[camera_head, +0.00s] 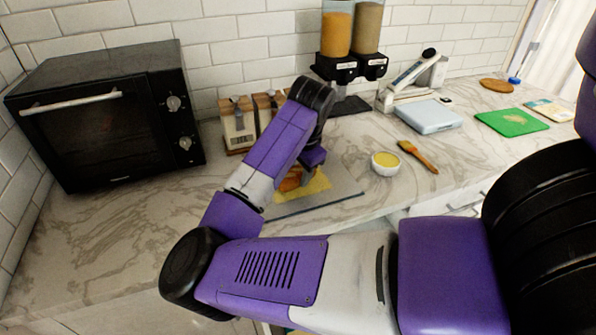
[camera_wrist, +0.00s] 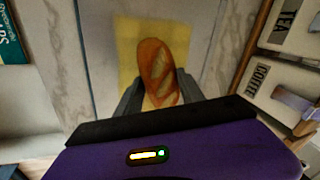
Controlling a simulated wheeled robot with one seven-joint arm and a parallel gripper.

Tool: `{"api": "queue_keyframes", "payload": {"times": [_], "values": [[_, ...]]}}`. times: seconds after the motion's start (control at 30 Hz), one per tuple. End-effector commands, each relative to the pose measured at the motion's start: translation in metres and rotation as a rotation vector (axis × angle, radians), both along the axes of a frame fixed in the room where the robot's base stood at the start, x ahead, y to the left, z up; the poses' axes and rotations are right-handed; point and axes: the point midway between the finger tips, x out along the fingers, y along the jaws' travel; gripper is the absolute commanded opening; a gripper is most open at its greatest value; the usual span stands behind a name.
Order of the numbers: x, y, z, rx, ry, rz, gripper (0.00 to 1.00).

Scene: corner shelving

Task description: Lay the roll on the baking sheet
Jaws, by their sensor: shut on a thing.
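The roll (camera_wrist: 155,62), brown and scored, sits between the two dark fingers of my gripper (camera_wrist: 160,88) in the wrist view. My gripper is shut on its near part. In the head view the roll (camera_head: 291,181) shows as a small brown patch beside my purple hand, and my fingertips are mostly hidden. The flat grey baking sheet (camera_head: 335,197) lies on the counter with a yellow sheet (camera_head: 318,184) on it. In the wrist view the roll appears over the yellow sheet (camera_wrist: 127,38). I cannot tell whether it touches it.
A black oven (camera_head: 100,115) stands at the left. Labelled canisters (camera_head: 238,125) are close behind my gripper, and two dispensers (camera_head: 350,40) stand further back. A yellow-filled bowl (camera_head: 385,163) and a brush (camera_head: 418,155) lie right of the sheet. Marble counter is clear at the front left.

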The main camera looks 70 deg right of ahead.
Motion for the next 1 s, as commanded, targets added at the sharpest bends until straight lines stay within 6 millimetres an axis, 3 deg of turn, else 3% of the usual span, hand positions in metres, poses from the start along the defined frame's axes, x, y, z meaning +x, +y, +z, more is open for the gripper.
{"api": "queue_keyframes", "payload": {"times": [0.3,0.33,0.43,0.77,1.0], "values": [[0.0,0.0,-0.003,0.0,0.0,0.0,0.07],[0.0,0.0,-0.003,0.0,0.0,0.0,0.49],[0.0,0.0,-0.002,0.001,0.001,-0.001,0.68],[-0.002,0.0,0.0,0.002,0.002,-0.002,0.68],[-0.008,0.008,0.036,-0.001,-0.001,-0.004,0.68]]}}
